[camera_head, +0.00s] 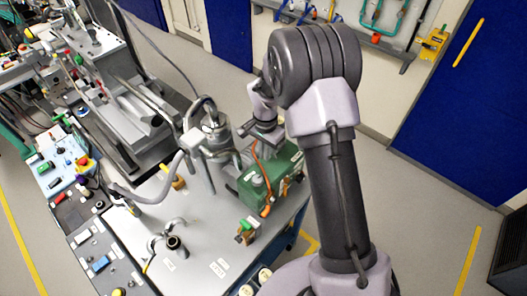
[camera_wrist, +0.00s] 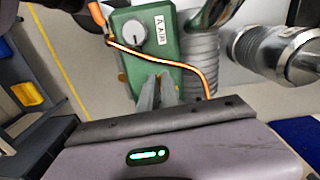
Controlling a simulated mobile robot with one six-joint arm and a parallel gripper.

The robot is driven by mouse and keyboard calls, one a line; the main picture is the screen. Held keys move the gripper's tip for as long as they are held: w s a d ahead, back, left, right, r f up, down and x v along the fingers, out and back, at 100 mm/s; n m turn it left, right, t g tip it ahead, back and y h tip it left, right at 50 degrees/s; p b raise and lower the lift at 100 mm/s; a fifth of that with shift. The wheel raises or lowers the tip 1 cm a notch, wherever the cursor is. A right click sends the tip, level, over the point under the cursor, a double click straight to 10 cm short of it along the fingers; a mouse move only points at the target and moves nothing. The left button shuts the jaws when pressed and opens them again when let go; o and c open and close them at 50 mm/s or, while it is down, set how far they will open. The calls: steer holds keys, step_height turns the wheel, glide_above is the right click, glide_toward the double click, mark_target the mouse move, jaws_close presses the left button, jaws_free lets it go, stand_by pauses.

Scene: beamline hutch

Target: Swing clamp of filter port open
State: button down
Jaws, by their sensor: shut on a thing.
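My gripper (camera_wrist: 160,88) is shut, with its two grey fingers close together in front of a green box in the wrist view. What it holds is hidden between the fingertips; from its place I take it for the clamp of the filter port, but its shape cannot be made out. In the head view my gripper (camera_head: 262,132) is just above the green box (camera_head: 268,182), right of an upright metal vessel (camera_head: 214,130). The green box (camera_wrist: 147,48) has a round grey knob and a white label. I cannot tell whether the clamp is open or closed.
An orange cable (camera_wrist: 186,66) loops over the green box close to my fingers. A ribbed metal cylinder (camera_wrist: 275,50) stands right in the wrist view. A grey bench top (camera_head: 190,225) carries hoses and a small fitting (camera_head: 173,243).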

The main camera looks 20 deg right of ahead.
steer(key=shift+s+d+n, duration=0.45)
steer(key=shift+n, duration=0.15)
steer(key=s+d+n, duration=0.1)
steer(key=n, duration=0.1)
steer(key=s+d+n+b, duration=0.1)
steer(key=d+n, duration=0.3)
steer(key=shift+s+d, duration=0.2)
steer(key=shift+s, duration=0.2)
steer(key=shift+d+n, duration=2.2)
steer(key=shift+n, duration=0.3)
steer(key=c, duration=1.6)
jaws_free()
